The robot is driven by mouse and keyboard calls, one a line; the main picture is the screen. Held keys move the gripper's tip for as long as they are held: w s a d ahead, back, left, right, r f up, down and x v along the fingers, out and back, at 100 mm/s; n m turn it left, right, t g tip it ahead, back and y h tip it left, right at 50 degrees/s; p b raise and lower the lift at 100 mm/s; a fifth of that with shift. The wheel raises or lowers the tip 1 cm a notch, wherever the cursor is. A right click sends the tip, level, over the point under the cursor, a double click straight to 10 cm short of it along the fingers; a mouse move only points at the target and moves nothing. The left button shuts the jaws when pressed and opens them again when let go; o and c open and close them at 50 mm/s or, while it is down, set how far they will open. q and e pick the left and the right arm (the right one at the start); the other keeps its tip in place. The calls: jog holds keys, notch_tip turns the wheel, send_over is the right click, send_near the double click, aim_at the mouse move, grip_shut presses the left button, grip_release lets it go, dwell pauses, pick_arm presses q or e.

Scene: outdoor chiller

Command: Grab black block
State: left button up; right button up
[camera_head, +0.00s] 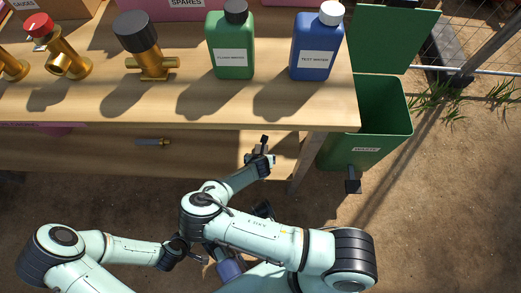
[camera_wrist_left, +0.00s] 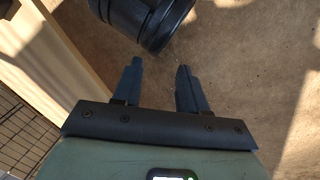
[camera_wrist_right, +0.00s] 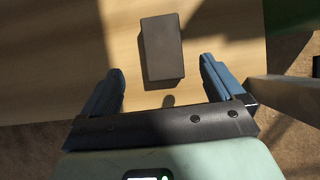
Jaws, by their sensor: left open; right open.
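In the right wrist view the black block (camera_wrist_right: 162,45), a dark rectangular box, rests on a pale wooden shelf (camera_wrist_right: 60,70). My right gripper (camera_wrist_right: 162,66) is open, with one finger to each side of the block's near end and visible gaps between. It holds nothing. In the head view my right gripper (camera_head: 262,153) reaches over the lower shelf's right end; I cannot clearly separate the block from the fingers there. My left gripper (camera_wrist_left: 160,66) is open and empty above brown ground, low beside my body.
The bench top (camera_head: 190,98) overhangs the lower shelf (camera_head: 100,160). A bench leg (camera_head: 303,165) stands right of my right gripper. A green bin (camera_head: 385,115) stands beyond it. Brass valves, a green bottle (camera_head: 231,45) and a blue bottle (camera_head: 317,45) stand on top.

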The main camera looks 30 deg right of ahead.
jog(key=shift+b+x, duration=0.4)
jog(key=shift+x, duration=1.15)
jog(key=shift+s+b+x, duration=0.2)
jog(key=shift+b+x, duration=0.35)
jog(key=shift+x, duration=0.45)
jog(key=b+x, duration=0.1)
jog(key=x, duration=0.2)
jog(key=c, duration=1.2)
pick_arm(q)
jog(key=f, duration=0.1)
jog(key=a+f, duration=0.1)
jog(key=f, duration=0.1)
jog(key=a+f, duration=0.1)
jog(key=f, duration=0.1)
jog(key=shift+s, duration=0.25)
pick_arm(e)
jog(key=shift+r, duration=0.15)
